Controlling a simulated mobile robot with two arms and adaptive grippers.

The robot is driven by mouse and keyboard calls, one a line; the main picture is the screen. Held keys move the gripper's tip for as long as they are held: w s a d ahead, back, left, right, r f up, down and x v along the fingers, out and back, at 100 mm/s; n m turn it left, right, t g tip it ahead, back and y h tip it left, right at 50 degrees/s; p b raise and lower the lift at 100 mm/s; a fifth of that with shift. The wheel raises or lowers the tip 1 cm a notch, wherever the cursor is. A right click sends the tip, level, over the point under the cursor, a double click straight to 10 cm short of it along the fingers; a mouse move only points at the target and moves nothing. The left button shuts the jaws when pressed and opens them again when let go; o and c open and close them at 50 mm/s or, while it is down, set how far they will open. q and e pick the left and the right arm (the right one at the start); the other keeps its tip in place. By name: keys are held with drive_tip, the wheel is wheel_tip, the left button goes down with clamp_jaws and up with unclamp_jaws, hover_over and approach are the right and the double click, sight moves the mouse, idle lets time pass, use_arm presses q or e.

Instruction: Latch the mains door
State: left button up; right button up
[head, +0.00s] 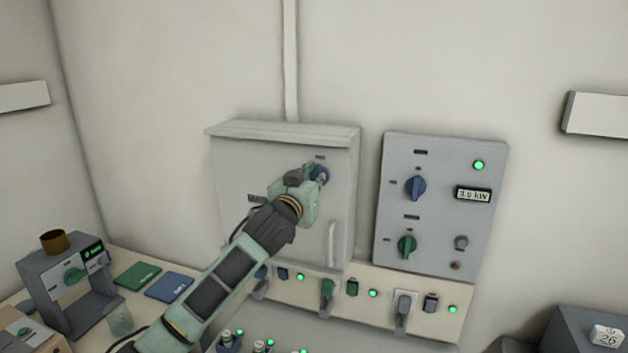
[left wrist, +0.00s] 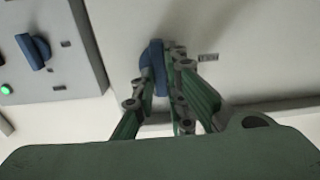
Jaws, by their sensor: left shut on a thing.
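The mains door (head: 235,170) is the light grey front of a wall cabinet, and it looks flush with the box. A blue latch knob (head: 320,174) sits near its upper right, partly hidden by my gripper. My left gripper (head: 309,178) is at the knob, with its fingers closed around it. In the left wrist view the blue knob (left wrist: 157,57) stands between the green fingers of my left gripper (left wrist: 160,85). A pale vertical handle (head: 333,243) is on the door's lower right. My right gripper is not in view.
A control panel (head: 440,200) with a blue knob (head: 415,187), a green knob (head: 407,246) and a display stands right of the cabinet. Below runs a socket strip (head: 380,278) with plugs and green lights. A grey device (head: 65,285) stands at left.

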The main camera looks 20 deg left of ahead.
use_arm(q)
drive_tip(key=shift+n, duration=0.3)
clamp_jaws()
drive_tip(key=n, duration=0.7)
drive_tip(key=shift+a, duration=0.15)
drive_tip(key=n+p, duration=0.1)
drive_tip(key=n, duration=0.3)
drive_tip(key=shift+n+p, duration=0.3)
drive_tip(key=shift+p, duration=0.05)
drive_tip(key=n+p, duration=0.2)
drive_tip(key=n, duration=0.1)
drive_tip(key=shift+a+f, duration=0.1)
drive_tip(key=shift+f, duration=0.05)
drive_tip(key=shift+f+n+p, duration=0.15)
drive_tip(key=shift+n+p, duration=0.6)
drive_tip(key=shift+n, duration=0.55)
